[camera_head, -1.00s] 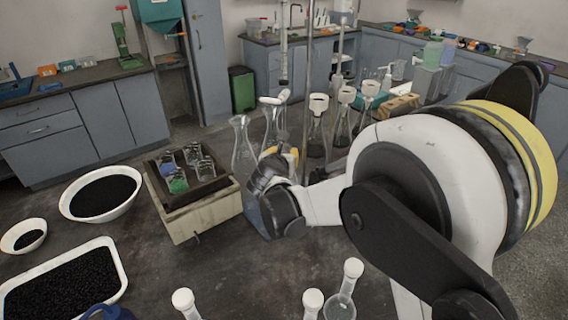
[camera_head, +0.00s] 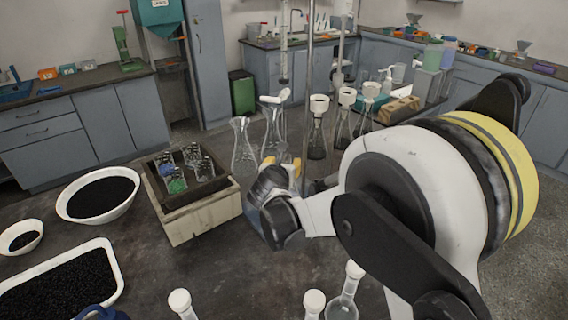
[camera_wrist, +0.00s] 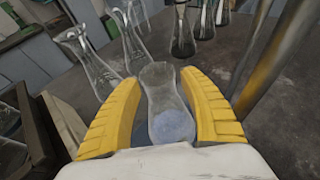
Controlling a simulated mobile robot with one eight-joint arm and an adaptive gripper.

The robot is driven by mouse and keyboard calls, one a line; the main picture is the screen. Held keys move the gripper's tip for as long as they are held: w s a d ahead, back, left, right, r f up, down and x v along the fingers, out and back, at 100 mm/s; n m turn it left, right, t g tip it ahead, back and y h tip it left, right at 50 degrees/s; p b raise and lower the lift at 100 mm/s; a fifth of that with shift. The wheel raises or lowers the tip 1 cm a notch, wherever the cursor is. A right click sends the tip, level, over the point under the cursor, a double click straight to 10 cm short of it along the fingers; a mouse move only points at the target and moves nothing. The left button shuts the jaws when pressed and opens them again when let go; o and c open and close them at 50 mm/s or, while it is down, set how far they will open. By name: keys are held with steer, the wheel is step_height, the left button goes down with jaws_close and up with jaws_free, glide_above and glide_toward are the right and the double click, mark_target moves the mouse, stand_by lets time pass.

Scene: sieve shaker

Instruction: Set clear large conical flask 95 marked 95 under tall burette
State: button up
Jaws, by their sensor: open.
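My gripper (camera_wrist: 165,100) is open, with its yellow fingers on either side of a clear conical flask (camera_wrist: 168,125) whose base looks bluish. The flask stands upright as far as I can tell; I cannot tell whether the fingers touch it, and no number on it is legible. In the head view my gripper (camera_head: 283,165) mostly hides this flask; only a bluish patch shows below it. Two burettes hang at the back, one on the left (camera_head: 283,50) and one on the right (camera_head: 338,65), beside a metal stand rod (camera_head: 309,80). I cannot tell which is taller.
Clear flasks stand close behind, one left (camera_head: 243,150) and one further back (camera_head: 272,125). Dark-filled flasks (camera_head: 318,135) stand to the right. A wooden box (camera_head: 203,215) is at left. Stoppered flasks (camera_head: 343,300) stand at the front edge. Rods (camera_wrist: 265,65) are close right of my gripper.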

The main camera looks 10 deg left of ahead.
steer(key=shift+r, duration=0.3)
steer(key=p+v, duration=0.3)
steer(key=v, duration=0.9)
steer(key=shift+p, duration=0.35)
steer(key=shift+f, duration=0.15)
